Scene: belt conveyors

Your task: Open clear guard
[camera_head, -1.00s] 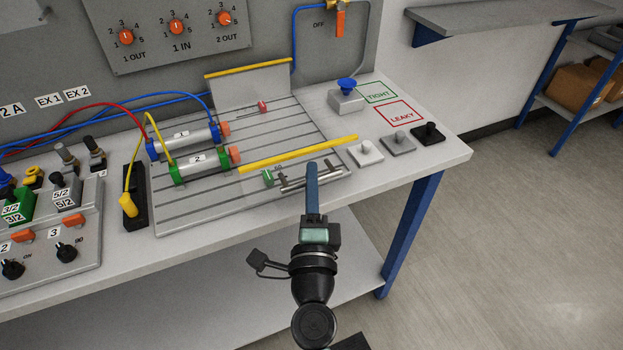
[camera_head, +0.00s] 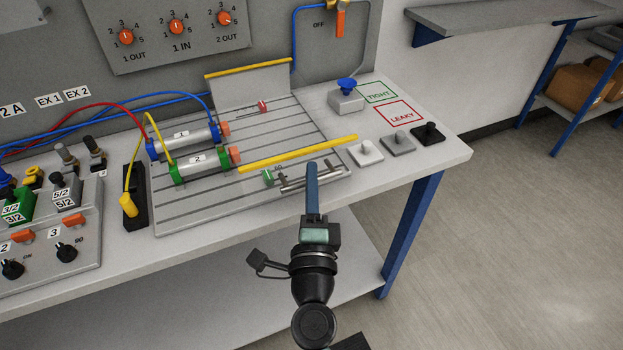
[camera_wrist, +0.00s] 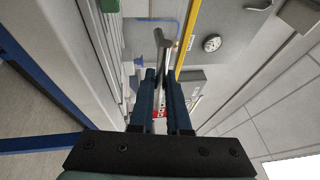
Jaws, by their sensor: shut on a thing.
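The clear guard stands at the front of the slotted plate. Its yellow top edge (camera_head: 298,154) and metal bar handle (camera_head: 296,184) show in the head view. Its clear panel is hard to make out. My gripper (camera_head: 312,166) is at the handle, in front of the guard, with its blue fingers pointing up in the picture. In the wrist view the grey handle (camera_wrist: 161,40) runs between the fingertips of my gripper (camera_wrist: 163,72), and the yellow edge (camera_wrist: 186,40) is just beside it. The fingers are shut on the handle; the exact contact is partly hidden.
Behind the guard are cylinders 1 (camera_head: 183,140) and 2 (camera_head: 200,165) on the slotted plate (camera_head: 190,211). A second yellow-edged panel (camera_head: 250,88) stands at the back. Small blocks with knobs (camera_head: 366,153) sit to the right. The floor at right is clear.

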